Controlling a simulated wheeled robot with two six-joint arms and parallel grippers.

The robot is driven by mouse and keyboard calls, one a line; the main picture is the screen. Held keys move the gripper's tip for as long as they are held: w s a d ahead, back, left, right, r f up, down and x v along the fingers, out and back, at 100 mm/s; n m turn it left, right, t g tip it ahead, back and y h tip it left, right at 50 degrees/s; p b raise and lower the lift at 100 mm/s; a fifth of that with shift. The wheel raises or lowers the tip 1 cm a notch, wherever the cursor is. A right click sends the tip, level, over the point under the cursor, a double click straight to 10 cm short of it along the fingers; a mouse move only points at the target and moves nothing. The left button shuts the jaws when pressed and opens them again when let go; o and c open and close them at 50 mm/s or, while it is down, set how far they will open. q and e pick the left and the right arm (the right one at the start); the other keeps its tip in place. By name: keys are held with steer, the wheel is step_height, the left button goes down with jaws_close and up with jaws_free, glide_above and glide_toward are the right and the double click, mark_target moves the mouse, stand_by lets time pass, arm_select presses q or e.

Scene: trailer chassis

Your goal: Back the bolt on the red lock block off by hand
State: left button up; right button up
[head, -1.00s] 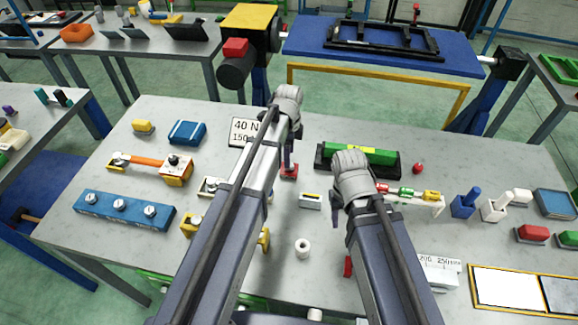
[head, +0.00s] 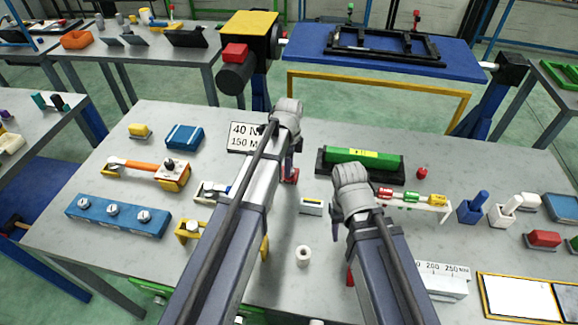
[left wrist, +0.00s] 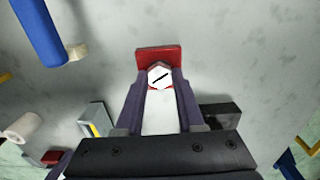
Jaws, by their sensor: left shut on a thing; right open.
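The red lock block (head: 291,176) sits on the grey table, partly hidden behind my left arm. In the left wrist view the block (left wrist: 158,54) shows above and around a pale hex bolt head (left wrist: 159,75) with a dark line across its face. My left gripper (left wrist: 159,82) is shut on the bolt head, one finger on each side. In the head view my left gripper (head: 291,165) points down at the block. My right gripper (head: 349,240) hangs over the table to the right, open; its fingertips are mostly hidden by its own wrist.
A green bar in a black cradle (head: 362,165) lies right of the block. A small white-and-yellow box (head: 311,207) and a white ring (head: 303,256) stand in front of it. A sign (head: 242,138) is behind left. A rack (head: 412,201) stands at the right.

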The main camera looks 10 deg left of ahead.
arm_select(q)
jaws_close()
